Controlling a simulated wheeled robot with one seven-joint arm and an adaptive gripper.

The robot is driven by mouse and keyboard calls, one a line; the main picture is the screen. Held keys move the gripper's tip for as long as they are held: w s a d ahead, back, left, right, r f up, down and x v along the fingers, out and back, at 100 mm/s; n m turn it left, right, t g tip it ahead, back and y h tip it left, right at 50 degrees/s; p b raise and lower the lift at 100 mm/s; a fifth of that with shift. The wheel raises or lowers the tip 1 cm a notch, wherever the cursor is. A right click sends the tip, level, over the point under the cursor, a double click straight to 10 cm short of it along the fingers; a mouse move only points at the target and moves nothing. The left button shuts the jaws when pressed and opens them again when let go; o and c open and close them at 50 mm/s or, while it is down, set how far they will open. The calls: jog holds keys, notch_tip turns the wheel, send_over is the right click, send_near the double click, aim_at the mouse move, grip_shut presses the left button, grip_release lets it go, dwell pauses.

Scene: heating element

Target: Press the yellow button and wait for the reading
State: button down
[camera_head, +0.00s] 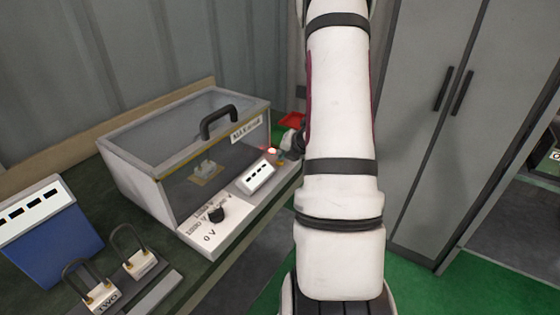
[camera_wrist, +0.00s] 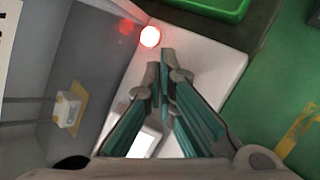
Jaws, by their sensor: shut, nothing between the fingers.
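My gripper (camera_wrist: 162,55) is shut and empty, with its fingertips just above a white panel (camera_wrist: 210,65) in the wrist view. In the head view my gripper (camera_head: 284,156) is mostly hidden by my arm, at the right end of the control panel. A lit red-white lamp (camera_wrist: 150,37) glows next to the fingertips; it also shows in the head view (camera_head: 272,151). I cannot make out the yellow button for certain; my fingers cover part of the panel. A white display (camera_head: 257,177) shows several black dashes. Whether the fingertips touch anything, I cannot tell.
A clear-walled case (camera_head: 150,185) with a black handle (camera_head: 218,118) stands behind the panel, with a small white part (camera_head: 206,168) inside. A dial (camera_head: 216,214) marked 0 V, a blue box (camera_head: 55,240) and two padlock-like blocks (camera_head: 140,265) are at left. Grey cabinets (camera_head: 440,130) stand right.

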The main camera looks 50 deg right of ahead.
jog(key=shift+r+p, duration=0.4)
jog(key=shift+r, duration=0.3)
notch_tip(320, 180, up, 5)
jog(key=p, duration=0.4)
jog(key=shift+s, duration=0.1)
dwell(0.7)
